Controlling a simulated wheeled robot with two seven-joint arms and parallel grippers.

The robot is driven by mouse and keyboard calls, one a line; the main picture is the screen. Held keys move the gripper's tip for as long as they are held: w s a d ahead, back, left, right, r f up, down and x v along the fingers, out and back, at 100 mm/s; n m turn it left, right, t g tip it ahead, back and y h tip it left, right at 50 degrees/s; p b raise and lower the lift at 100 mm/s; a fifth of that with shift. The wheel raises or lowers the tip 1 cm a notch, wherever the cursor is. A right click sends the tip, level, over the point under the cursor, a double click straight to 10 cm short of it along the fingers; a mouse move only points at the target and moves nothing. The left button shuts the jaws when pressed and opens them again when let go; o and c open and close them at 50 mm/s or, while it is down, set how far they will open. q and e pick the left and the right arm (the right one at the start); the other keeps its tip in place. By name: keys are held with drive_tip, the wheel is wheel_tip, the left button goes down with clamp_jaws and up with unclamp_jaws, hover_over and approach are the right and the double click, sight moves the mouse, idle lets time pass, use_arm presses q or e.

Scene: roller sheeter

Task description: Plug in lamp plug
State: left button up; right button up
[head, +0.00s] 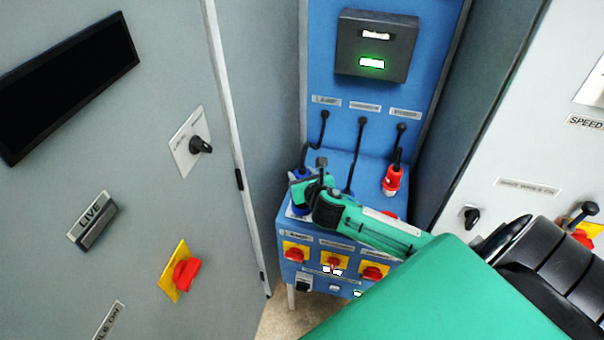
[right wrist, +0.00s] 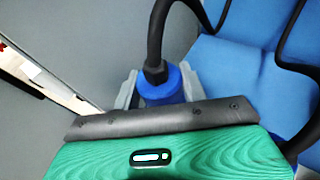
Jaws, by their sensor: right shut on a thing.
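My right gripper (head: 306,190) reaches in from the right to the left end of the blue socket box. In the right wrist view its grey fingers are closed on the sides of a blue plug (right wrist: 165,88), whose black cable leaves at the top. The fingers and green gripper body hide the plug's lower end, so I cannot tell whether it sits in a socket. A red plug (head: 392,181) hangs on the right cable, above the box's back right. The middle cable (head: 356,160) runs down behind my gripper. The cable labels are too small to read. My left gripper is not in view.
The blue socket box (head: 318,245) has several red rotary switches on yellow plates on its front. A dark lamp unit (head: 376,48) above shows a white and a green light. Grey cabinets (head: 150,70) stand close on the left, white ones (head: 500,150) on the right.

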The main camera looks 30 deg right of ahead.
drive_tip(key=shift+r, duration=0.1)
idle(0.6)
drive_tip(key=shift+p, duration=0.4)
drive_tip(key=shift+f+b, duration=1.25)
drive_tip(key=shift+f, duration=1.4)
drive_tip(key=o, duration=1.2)
drive_tip(key=shift+o, duration=0.2)
drive_tip(key=shift+s, duration=0.1)
drive_tip(key=b+v, duration=0.3)
drive_tip(key=v, duration=1)
drive_tip(key=shift+s, duration=0.3)
drive_tip(key=shift+a+r, duration=0.1)
